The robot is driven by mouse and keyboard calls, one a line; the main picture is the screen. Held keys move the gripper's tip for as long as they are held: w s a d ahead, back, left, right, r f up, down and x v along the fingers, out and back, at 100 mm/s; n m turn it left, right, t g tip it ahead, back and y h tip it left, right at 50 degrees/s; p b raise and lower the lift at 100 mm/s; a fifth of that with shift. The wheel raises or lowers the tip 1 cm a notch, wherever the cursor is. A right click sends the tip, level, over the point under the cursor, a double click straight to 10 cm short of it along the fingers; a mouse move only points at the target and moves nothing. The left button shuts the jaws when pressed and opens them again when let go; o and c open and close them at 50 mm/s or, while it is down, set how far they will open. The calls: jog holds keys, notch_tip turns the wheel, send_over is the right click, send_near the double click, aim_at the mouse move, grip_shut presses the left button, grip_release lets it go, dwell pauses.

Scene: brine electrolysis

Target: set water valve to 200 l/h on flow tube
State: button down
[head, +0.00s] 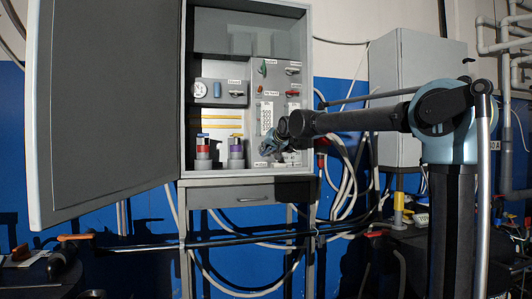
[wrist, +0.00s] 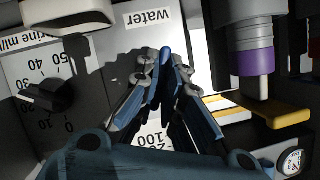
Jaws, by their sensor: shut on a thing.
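My gripper (wrist: 165,62) is shut over the water dial, with its fingertips close together below the "water" label (wrist: 150,18) in the wrist view. Part of a white number scale (wrist: 155,142), with what looks like 100 and 200, shows below the fingers. In the head view my gripper (head: 271,142) reaches into the lower right of the open cabinet. A white scale plate (head: 267,117), perhaps the flow tube, is just above it. I cannot read its level.
A black brine knob (wrist: 45,95) sits close left of the fingers. A grey container with a purple band (wrist: 256,62) and a yellow tab (wrist: 275,112) stand to the right.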

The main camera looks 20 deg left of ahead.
jog(key=shift+d+f, duration=0.1)
dwell(0.3)
jog(key=c, duration=1.7)
grip_release()
jog(key=v, duration=1.2)
